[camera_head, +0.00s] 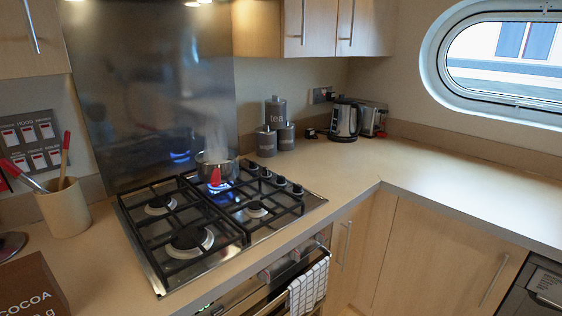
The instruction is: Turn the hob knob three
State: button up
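The gas hob (168,275) is set in the counter, with black pan supports over several burners. A row of several dark knobs runs along its right side; the nearest knob (297,189) and the one behind it (281,181) show clearly. Their numbering and exact turn cannot be read. A steaming metal pot (229,168) with a red patch on its front stands on the back right burner, with a blue flame (219,188) under it. The other burners show no flame. My gripper is not in view.
Grey canisters (266,141), a kettle (345,120) and a toaster (372,119) stand behind the hob. A utensil pot (64,208) and a cocoa box (32,289) are at the left. A towel (308,287) hangs in front. The right counter (440,175) is clear.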

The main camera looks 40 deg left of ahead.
aim_at(266, 173)
jog(key=u, duration=0.4)
jog(key=i, duration=0.85)
jog(key=u, duration=0.75)
jog(key=i, duration=0.3)
jog(key=u, duration=0.3)
jog(key=k, duration=0.9)
jog(key=u, duration=0.2)
jog(key=i, duration=0.9)
jog(key=z, duration=0.15)
